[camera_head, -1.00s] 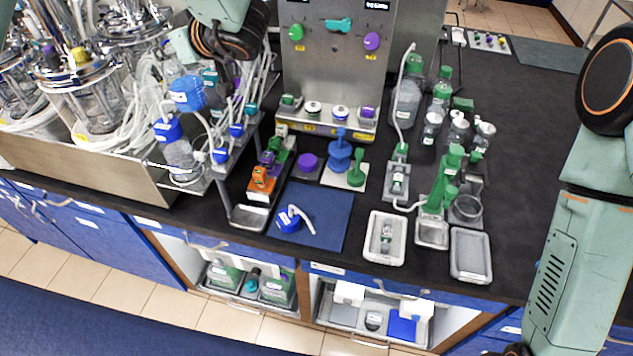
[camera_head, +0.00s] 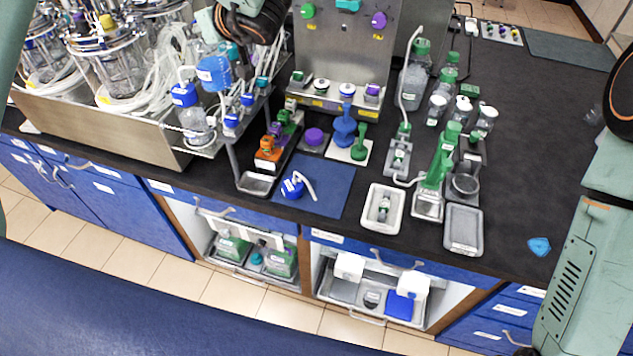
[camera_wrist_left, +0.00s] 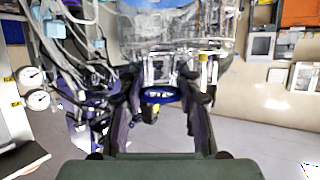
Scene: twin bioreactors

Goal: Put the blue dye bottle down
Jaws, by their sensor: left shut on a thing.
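A bottle with blue contents and a white label (camera_head: 214,72) hangs at the upper left in the head view, just below my left wrist; I take it as the blue dye bottle. My left gripper (camera_wrist_left: 160,92) shows two dark fingers in the left wrist view, with a dark blue ring between them. It is shut on the bottle, though the exact contact is hard to make out. The bottle is over the left rack area, apart from the bare bench. My right arm is at the right edge; its gripper is out of view.
A blue mat (camera_head: 335,190) holds a blue cap with a white tube (camera_head: 292,188). White-rimmed trays (camera_head: 372,222) and green-capped bottles stand to the right. Bioreactors (camera_head: 110,70) crowd the left. A light blue patch (camera_head: 539,246) lies on the right bench, with clear black surface behind it.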

